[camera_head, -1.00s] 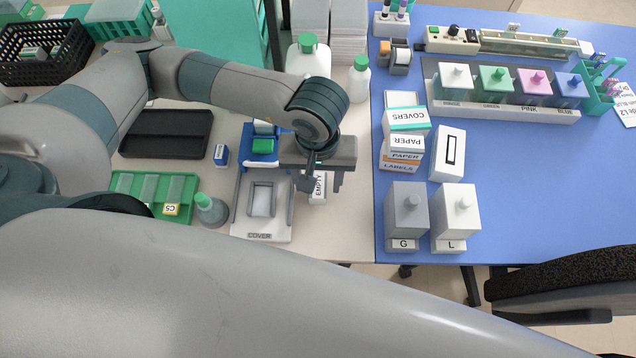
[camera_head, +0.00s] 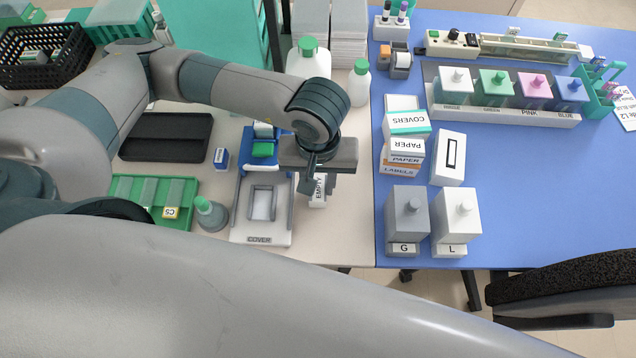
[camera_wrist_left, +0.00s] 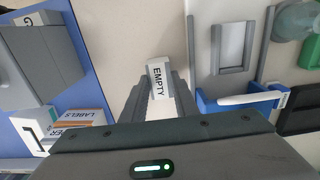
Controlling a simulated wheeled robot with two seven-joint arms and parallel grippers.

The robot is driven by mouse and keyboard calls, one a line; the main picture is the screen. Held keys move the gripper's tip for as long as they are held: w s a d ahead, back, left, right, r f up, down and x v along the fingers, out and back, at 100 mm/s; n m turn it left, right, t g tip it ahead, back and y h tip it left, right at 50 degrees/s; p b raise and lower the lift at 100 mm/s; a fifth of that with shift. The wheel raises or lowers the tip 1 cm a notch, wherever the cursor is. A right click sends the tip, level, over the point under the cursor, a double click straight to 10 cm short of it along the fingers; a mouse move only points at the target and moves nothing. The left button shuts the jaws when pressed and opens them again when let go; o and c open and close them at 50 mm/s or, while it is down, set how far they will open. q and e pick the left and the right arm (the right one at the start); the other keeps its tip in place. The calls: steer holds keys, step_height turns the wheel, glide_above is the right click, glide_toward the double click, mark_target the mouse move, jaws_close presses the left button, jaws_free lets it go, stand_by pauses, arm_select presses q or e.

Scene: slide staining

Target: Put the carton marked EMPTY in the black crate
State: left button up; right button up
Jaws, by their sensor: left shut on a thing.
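The small white carton marked EMPTY (camera_head: 318,189) is between the fingers of my left gripper (camera_head: 320,180), over the pale bench just right of the COVER tray. In the left wrist view the carton (camera_wrist_left: 160,80) stands between the two dark fingertips (camera_wrist_left: 160,92), and the gripper is shut on it. I cannot tell whether the carton still touches the bench. The black crate (camera_head: 40,54) is at the far back left, with a few small green and white items in it. My right gripper is not in view.
A grey COVER tray (camera_head: 265,232), a green slide tray (camera_head: 150,195) and a dark empty tray (camera_head: 167,136) lie on the bench. White bottles (camera_head: 359,86) stand behind my gripper. Grey and white G and L containers (camera_head: 407,215) stand on the blue table to the right.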

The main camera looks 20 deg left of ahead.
mark_target(319, 187)
arm_select(q)
steer(key=shift+r+b, duration=0.45)
steer(key=shift+r, duration=0.2)
step_height(319, 187, up, 2)
steer(key=shift+b, duration=0.5)
steer(key=shift+s+d+r, duration=0.35)
steer(key=shift+s+r, duration=0.2)
steer(key=shift+s, duration=0.1)
steer(key=shift+s+d+r, duration=0.35)
steer(key=shift+s+r, duration=0.2)
steer(key=shift+s, duration=0.05)
steer(key=s+d+r+p, duration=0.4)
steer(key=s+p, duration=0.3)
steer(key=p, duration=0.4)
steer(key=shift+s+r+p, duration=0.4)
steer(key=shift+r, duration=0.15)
steer(key=shift+d, duration=0.1)
